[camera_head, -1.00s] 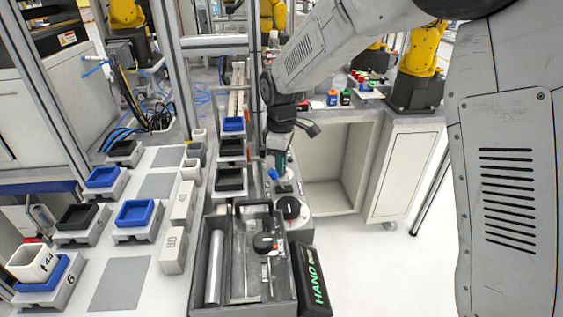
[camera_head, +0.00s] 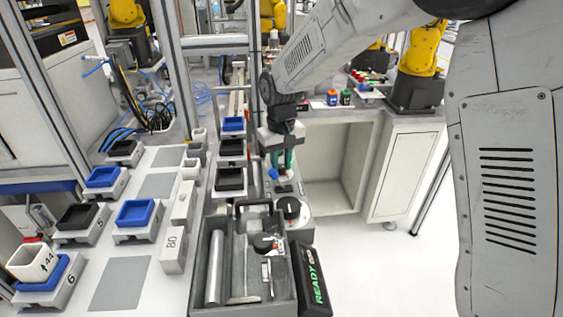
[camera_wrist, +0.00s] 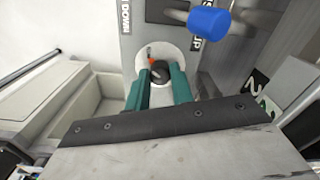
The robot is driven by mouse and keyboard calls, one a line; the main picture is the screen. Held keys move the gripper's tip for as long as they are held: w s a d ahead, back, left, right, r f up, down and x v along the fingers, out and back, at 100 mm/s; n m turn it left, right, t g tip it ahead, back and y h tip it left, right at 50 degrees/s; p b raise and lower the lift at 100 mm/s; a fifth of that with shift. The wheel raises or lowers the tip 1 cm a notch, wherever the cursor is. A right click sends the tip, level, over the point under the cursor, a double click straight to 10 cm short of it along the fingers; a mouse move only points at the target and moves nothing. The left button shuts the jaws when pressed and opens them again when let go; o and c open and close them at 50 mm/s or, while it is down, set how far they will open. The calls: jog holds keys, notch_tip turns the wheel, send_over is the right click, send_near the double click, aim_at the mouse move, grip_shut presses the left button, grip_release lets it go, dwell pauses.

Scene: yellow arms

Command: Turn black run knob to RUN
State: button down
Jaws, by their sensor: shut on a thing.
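In the wrist view, the black run knob (camera_wrist: 160,72), with a small orange-red mark beside it, sits on a pale round base. My gripper (camera_wrist: 161,80) has its two teal fingers closed around the knob from both sides. In the head view, my gripper (camera_head: 284,172) reaches down to the narrow control panel (camera_head: 283,188); the fingers and wrist hide the knob there. A tilted display (camera_head: 312,278) at the front now reads READY in green, followed by smaller text I cannot read. No RUN label is legible.
A blue-tipped lever (camera_wrist: 208,20) stands close to the fingers, beside labels reading DOWN and UP. A round black-topped dial (camera_head: 291,208) sits just in front of my gripper. A grey machine tray (camera_head: 207,290) lies nearer. Open floor is at the right.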

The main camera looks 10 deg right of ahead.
aim_at(281, 166)
jog(key=shift+m, duration=0.9)
jog(key=c, duration=1.2)
grip_release()
jog(key=shift+r, duration=0.1)
notch_tip(281, 166, up, 8)
jog(key=shift+f, duration=0.15)
